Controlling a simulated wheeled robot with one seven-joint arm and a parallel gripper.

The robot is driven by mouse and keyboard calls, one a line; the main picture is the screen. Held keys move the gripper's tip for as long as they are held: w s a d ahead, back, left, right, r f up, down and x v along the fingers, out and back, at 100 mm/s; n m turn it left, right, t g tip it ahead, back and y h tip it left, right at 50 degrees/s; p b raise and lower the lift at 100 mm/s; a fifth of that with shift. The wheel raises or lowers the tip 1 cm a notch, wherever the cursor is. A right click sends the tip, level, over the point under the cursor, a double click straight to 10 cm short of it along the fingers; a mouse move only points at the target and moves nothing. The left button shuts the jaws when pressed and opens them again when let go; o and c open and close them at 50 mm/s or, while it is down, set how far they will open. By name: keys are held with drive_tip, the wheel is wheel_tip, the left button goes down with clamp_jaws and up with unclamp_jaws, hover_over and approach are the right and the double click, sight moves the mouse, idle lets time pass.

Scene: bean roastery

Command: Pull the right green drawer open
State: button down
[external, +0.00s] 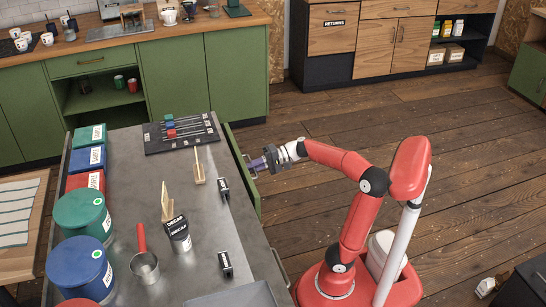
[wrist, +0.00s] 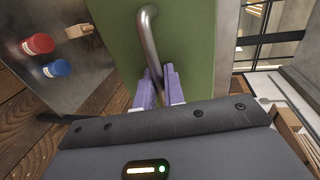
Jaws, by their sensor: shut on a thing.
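The green drawer front (external: 236,152) is on the right side of the metal-topped counter, towards its far end. It appears to stand slightly out from the counter edge; its inside cannot be seen. In the wrist view, the green front (wrist: 190,50) fills the upper middle, with a curved metal bar handle (wrist: 148,28) on it. My gripper (external: 262,164) reaches the front from the right side. Its purple fingers (wrist: 158,78) are shut on the handle, one on each side of the bar. The fingers hide the handle's lower part.
The metal counter (external: 130,195) carries bins, a scoop, small signs and a slider board (external: 160,148). Another handle (external: 280,268) shows nearer on the same counter side. Wooden floor (external: 330,115) is clear behind my arm. Green cabinets (external: 175,80) stand at the back.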

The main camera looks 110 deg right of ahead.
drive_tip(key=f+b+v, duration=0.1)
drive_tip(key=f+v, duration=0.1)
drive_tip(key=v, duration=0.9)
drive_tip(key=s+f+b+v, duration=0.1)
drive_tip(key=f+b+v, duration=0.1)
drive_tip(key=v, duration=0.8)
drive_tip(key=shift+s+f, duration=0.25)
drive_tip(key=shift+s, duration=0.1)
drive_tip(key=c, duration=1.6)
unclamp_jaws()
drive_tip(key=shift+c, duration=0.2)
drive_tip(key=p+v, duration=0.1)
drive_tip(key=v, duration=0.6)
drive_tip(key=shift+s, duration=0.4)
drive_tip(key=shift+r, duration=0.1)
